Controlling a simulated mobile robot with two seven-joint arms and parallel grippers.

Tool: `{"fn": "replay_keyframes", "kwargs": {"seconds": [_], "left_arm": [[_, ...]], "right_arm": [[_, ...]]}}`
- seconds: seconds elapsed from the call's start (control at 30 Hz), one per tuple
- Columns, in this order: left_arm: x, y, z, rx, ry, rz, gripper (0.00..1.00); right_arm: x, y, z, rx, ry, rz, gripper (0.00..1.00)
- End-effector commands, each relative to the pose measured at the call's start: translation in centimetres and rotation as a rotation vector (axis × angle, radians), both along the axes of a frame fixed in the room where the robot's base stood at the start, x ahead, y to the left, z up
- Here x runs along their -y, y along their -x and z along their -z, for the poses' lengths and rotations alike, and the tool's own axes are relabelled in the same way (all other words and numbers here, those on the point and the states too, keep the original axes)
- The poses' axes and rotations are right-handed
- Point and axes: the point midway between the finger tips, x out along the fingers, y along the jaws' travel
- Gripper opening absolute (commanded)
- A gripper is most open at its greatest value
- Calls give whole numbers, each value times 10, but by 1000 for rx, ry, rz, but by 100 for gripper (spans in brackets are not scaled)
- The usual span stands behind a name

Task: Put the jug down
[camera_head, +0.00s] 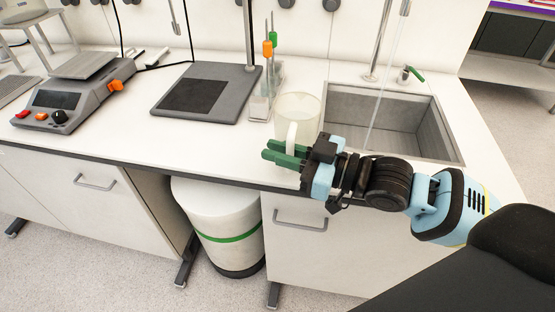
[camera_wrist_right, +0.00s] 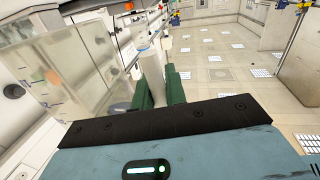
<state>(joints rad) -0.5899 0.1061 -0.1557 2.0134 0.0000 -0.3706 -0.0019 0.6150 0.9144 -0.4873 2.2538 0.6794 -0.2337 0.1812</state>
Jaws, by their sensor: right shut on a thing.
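The jug (camera_head: 301,106) is a clear, pale vessel with a whitish handle. It is upright at the counter's front, just left of the sink. My right gripper (camera_head: 276,153) has its green fingers shut on the jug's handle. In the right wrist view, the handle stands between the green fingers (camera_wrist_right: 157,88) and the see-through jug body (camera_wrist_right: 70,72) is to the left, looking tilted in that view. I cannot tell whether the jug's base touches the counter; its lower part is partly hidden by the gripper. My left gripper is not in view.
The white counter (camera_head: 180,139) is clear in front of the grey stand base (camera_head: 160,110). A rack (camera_head: 259,108) with orange and green handled tools stands behind and left of the jug. The sink (camera_head: 400,128) is right. A scale (camera_head: 65,103) stands left; a white bin (camera_head: 215,205) is below.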

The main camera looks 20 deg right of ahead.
Motion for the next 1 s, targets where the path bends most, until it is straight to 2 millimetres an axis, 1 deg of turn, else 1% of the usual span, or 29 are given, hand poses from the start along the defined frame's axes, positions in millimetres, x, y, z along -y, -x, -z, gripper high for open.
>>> {"fn": "replay_keyframes", "kwargs": {"seconds": [0.1,0.33,0.47,0.6,0.7,0.8,1.0], "left_arm": [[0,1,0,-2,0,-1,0],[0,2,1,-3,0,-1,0],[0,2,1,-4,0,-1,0],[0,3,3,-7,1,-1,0],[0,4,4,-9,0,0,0],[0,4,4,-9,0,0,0],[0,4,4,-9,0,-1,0]], "right_arm": [[0,-6,-2,6,1,0,0],[0,-7,-1,6,0,0,0],[1,-14,-1,7,0,0,0],[1,-13,19,1,0,0,0],[1,-13,31,3,0,1,0],[1,-13,34,6,1,1,0],[1,-13,34,7,0,0,0]]}}
